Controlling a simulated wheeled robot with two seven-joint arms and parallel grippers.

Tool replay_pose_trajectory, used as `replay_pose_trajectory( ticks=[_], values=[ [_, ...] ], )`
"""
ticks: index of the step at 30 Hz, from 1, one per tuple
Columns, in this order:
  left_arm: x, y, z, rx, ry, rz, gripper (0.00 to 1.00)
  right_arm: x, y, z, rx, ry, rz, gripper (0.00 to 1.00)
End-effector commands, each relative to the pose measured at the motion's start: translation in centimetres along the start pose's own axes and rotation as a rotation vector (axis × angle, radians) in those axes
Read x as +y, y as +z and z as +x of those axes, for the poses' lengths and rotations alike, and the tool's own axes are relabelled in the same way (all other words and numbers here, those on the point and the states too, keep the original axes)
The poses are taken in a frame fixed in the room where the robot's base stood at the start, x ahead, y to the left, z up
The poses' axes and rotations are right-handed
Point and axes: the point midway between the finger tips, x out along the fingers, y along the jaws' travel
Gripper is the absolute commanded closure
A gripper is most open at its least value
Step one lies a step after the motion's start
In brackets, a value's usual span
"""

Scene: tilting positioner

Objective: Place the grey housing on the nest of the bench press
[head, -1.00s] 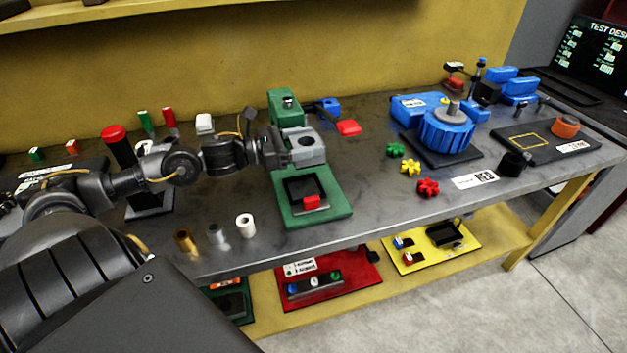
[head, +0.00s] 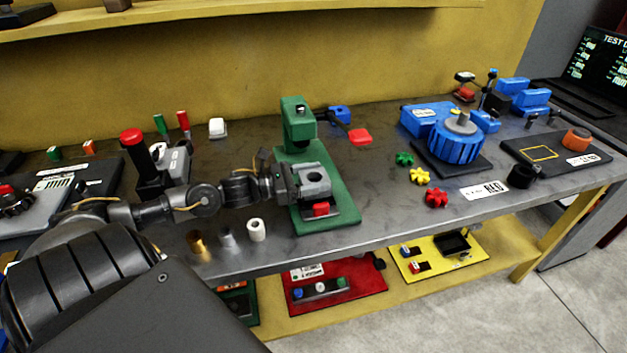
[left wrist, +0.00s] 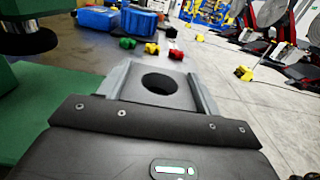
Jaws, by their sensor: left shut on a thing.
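The grey housing (head: 313,180), a block with a round hole in its top, is in my left gripper (head: 296,184). The left gripper is shut on it, and the fingers show on both sides of the housing (left wrist: 158,86) in the left wrist view. The green bench press (head: 342,209) stands on the table, its column and head at the back. The housing is over the front part of the press base, over the dark nest area, which it mostly hides. I cannot tell whether it touches the nest. My right gripper is not in view.
The press head (head: 297,117) overhangs behind the housing. A lever with a red handle (head: 359,137) sticks out right. Brass, grey and white cylinders (head: 256,230) stand left of the base. Coloured star knobs (head: 420,175) and a blue rotary unit (head: 456,143) are right.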

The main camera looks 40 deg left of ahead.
Motion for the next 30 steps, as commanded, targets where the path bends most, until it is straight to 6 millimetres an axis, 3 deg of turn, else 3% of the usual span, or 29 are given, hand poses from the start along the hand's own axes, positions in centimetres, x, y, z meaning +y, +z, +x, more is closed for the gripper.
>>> replay_pose_trajectory(
  ticks=[4,15,16,20,30],
  values=[
    [0.1,-1.0,0.1,-0.008,0.0,0.003,0.92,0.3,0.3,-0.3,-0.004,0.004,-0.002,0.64],
    [0.0,-1.5,0.1,-0.007,-0.001,0.004,0.92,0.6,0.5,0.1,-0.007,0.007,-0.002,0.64],
    [0.0,-1.6,0.0,-0.001,-0.001,0.001,0.33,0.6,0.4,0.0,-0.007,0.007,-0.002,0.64],
    [0.0,-1.6,0.0,-0.001,-0.001,0.001,0.16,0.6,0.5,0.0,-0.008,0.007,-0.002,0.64],
    [0.0,-1.3,0.0,-0.001,-0.001,0.001,0.15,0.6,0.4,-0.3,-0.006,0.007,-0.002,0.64]
  ],
)
